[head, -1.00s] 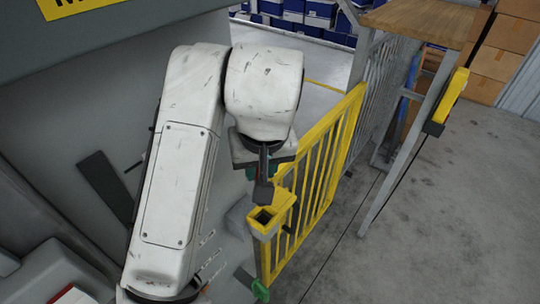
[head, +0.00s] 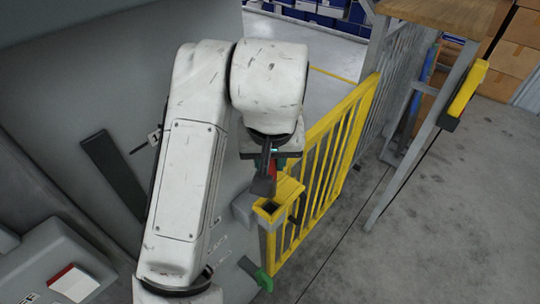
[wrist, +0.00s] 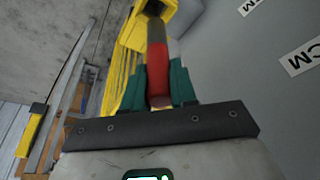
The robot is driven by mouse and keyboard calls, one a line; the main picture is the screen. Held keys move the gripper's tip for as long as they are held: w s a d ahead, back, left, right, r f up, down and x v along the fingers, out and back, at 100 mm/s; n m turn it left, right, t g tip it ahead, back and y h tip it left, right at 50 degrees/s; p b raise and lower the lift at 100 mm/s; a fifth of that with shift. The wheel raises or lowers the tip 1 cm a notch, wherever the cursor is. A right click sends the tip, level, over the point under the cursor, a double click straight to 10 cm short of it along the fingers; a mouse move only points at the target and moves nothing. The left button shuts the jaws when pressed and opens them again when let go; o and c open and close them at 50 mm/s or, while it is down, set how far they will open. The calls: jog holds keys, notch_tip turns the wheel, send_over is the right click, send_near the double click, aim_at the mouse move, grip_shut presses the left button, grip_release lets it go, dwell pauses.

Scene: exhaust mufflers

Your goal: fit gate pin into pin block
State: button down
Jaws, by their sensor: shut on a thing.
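The gate pin (wrist: 157,68) has a red grip and a dark grey shaft. My gripper (wrist: 158,98), with green fingers, is shut on the red grip in the wrist view. In the head view, my gripper (head: 276,166) is partly covered by my arm, and the dark end of the pin (head: 263,187) shows below it. The pin block (head: 270,214) is yellow and grey with a dark square opening on top. The pin's end is close above the block and slightly left of the opening; I cannot tell whether they touch. The block shows yellow in the wrist view (wrist: 165,14).
The yellow barred gate (head: 330,150) stands right of the block. A grey wall or cabinet (head: 90,70) is on the left. A green-ended lever (head: 262,279) sits below the block. A wood-topped bench (head: 440,12) stands at upper right. The concrete floor at right is open.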

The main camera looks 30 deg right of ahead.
jog(key=shift+f+b, duration=2.75)
jog(key=shift+f, duration=1.4)
jog(key=c, duration=0.8)
grip_release()
jog(key=shift+r, duration=0.1)
jog(key=p+v, duration=0.1)
jog(key=v, duration=0.9)
jog(key=shift+s+r, duration=0.1)
jog(key=shift+r, duration=0.15)
